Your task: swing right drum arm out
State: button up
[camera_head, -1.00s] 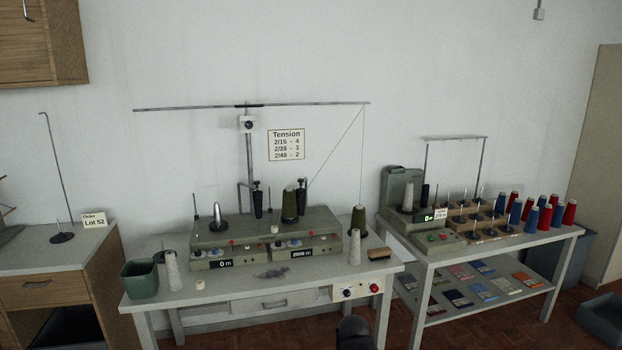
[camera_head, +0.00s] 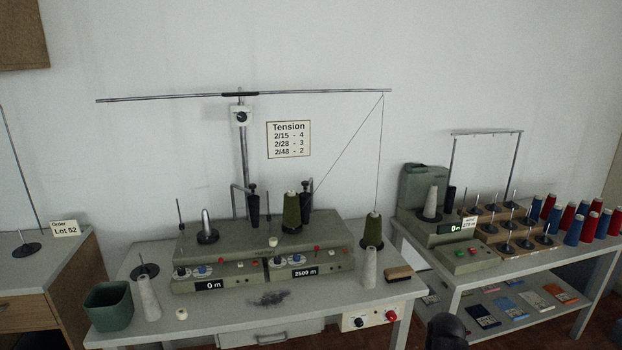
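The two-head winder (camera_head: 330,232) stands on the middle table. Its left display reads 0 m and its right display (camera_head: 305,272) reads 2500 m. An olive cone (camera_head: 291,212) stands upright on the right head. Behind its right side is a dark upright part (camera_head: 306,193), perhaps the right drum arm, mostly hidden by the cone. A similar dark part (camera_head: 253,207) stands uncovered at the left head. A second olive cone (camera_head: 373,230) stands at the right end, with thread rising to the overhead bar. A dark rounded part of mine (camera_head: 447,330) shows at the bottom edge; no fingertips are visible.
A green bin (camera_head: 109,306), a grey cone (camera_head: 148,298) and a brush (camera_head: 398,273) sit on the table, with grey fluff (camera_head: 268,298) near the front. A control box (camera_head: 369,318) is on the front edge. The right table (camera_head: 512,262) holds another machine and coloured cones.

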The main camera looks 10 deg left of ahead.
aim_at(305, 196)
jog(key=u, duration=0.25)
jog(key=i, duration=1.15)
jog(key=u, duration=0.55)
